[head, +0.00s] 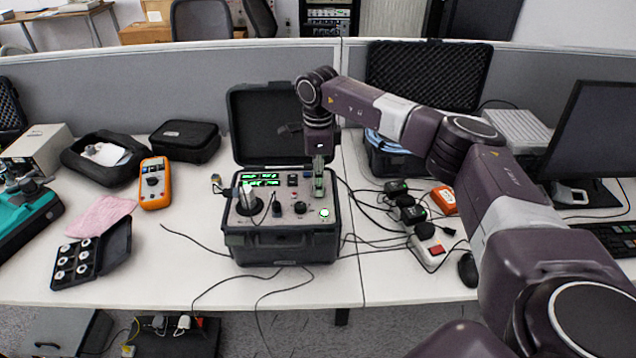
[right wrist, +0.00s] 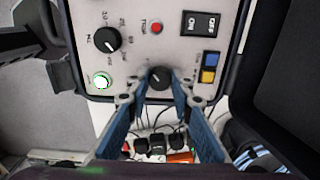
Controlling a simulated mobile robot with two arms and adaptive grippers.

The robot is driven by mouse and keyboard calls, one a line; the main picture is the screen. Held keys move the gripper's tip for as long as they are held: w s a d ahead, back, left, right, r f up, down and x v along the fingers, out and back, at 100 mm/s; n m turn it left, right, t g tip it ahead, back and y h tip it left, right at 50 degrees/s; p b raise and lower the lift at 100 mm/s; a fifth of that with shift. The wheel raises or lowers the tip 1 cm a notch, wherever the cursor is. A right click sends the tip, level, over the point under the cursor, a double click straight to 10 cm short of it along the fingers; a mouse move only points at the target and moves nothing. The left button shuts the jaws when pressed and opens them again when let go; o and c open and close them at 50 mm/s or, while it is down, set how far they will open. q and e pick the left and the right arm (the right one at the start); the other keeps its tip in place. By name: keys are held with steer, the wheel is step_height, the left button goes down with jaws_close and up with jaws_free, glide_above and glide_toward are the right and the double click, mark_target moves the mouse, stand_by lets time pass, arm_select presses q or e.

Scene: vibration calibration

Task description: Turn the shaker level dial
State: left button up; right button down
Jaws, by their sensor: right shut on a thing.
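An open black case (head: 285,250) holds the calibrator panel with its displays, switches and dials. My right gripper (head: 318,194) comes down from above onto the right part of the panel. In the right wrist view, the blue fingers of my right gripper (right wrist: 158,88) are shut on a small black dial (right wrist: 159,77), one finger on each side. A second black dial (right wrist: 107,40) with a printed scale stands apart from the fingers. I cannot read which label belongs to the held dial. My left gripper is not in view.
A lit green button (head: 324,213) and a red button (right wrist: 155,28) are near the held dial. The case lid (head: 262,120) stands open behind. Cables and a power strip (head: 428,245) lie to the right; an orange meter (head: 155,183) lies to the left.

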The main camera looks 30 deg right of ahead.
steer(key=shift+w+r, duration=0.15)
steer(key=shift+d, duration=0.1)
stand_by(0.3)
steer(key=c, duration=1.8)
jaws_free()
steer(key=shift+o, duration=0.6)
step_height(320, 180, up, 12)
